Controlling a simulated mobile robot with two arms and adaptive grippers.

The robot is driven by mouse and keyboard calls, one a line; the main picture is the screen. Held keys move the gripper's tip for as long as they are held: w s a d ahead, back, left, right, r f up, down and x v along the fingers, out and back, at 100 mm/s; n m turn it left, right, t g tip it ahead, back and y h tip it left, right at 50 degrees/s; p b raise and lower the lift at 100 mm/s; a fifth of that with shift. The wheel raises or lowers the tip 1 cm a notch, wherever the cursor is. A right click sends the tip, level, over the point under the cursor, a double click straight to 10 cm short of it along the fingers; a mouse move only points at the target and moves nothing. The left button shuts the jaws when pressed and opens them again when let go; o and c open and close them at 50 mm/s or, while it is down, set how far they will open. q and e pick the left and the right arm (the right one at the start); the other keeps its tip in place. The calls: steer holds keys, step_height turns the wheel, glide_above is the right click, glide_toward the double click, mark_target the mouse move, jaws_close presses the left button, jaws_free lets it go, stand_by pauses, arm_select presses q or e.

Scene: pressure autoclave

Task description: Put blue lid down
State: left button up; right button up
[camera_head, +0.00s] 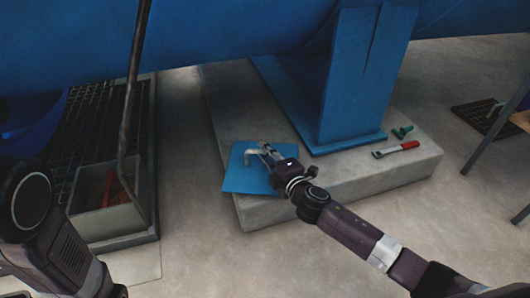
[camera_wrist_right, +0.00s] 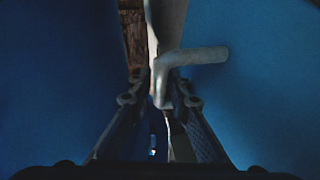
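The blue lid (camera_head: 242,180) is a flat square plate with a pale bent handle (camera_head: 250,156). In the head view it shows in front of the concrete plinth's near left edge; I cannot tell whether it touches the plinth. My right gripper (camera_head: 267,152) is at the handle. In the right wrist view the handle (camera_wrist_right: 195,56) comes out from the blue surface and bends down between the fingers (camera_wrist_right: 160,101), which appear closed on it. The picture there is dark. Part of my left arm shows at the left of the head view; its gripper is out of view.
A grey open box (camera_head: 107,218) with brown contents and a red item stands at left, beside a dark floor grating (camera_head: 88,120). A red-handled tool (camera_head: 396,149) and a small green item (camera_head: 402,131) lie on the plinth (camera_head: 350,180). A blue support (camera_head: 355,80) rises behind. Floor at lower middle is clear.

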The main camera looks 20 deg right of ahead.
steer(key=shift+o, duration=0.9)
